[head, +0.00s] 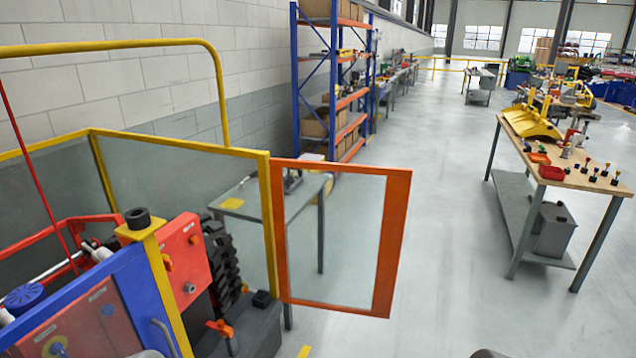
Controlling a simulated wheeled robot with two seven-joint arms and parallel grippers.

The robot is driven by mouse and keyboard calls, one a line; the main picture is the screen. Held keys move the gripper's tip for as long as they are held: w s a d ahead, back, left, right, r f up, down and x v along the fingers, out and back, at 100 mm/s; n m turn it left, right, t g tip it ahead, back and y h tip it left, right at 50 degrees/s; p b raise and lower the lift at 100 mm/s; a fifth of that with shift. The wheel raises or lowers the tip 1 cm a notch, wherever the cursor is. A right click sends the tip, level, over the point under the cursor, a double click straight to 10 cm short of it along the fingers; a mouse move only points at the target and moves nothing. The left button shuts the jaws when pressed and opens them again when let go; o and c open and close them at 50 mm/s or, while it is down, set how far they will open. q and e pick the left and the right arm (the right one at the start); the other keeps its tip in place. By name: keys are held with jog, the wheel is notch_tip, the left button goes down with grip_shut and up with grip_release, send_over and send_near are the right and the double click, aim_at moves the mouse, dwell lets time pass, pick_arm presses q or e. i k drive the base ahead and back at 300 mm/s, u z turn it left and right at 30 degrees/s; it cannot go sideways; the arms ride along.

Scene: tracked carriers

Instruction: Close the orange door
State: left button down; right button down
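The orange door (393,240) is a clear panel in an orange frame, right of centre in the head view. Its left edge meets a yellow post (268,220) of the clear-walled enclosure. The door stands open, swung out to the right over the floor, with its free edge away from the enclosure. Neither gripper shows. Grey rounded shapes at the bottom edge may be parts of my arms, but no fingers are visible.
Inside the enclosure is machinery with a red box (185,265) and a blue panel (150,300). A grey table (240,200) stands behind the door. A workbench (545,165) stands at the right. The floor between door and workbench is clear.

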aim_at(398, 188)
jog(key=z, duration=1.25)
jog(key=i, duration=5.2)
jog(key=u, duration=4.5)
jog(key=i, duration=0.95)
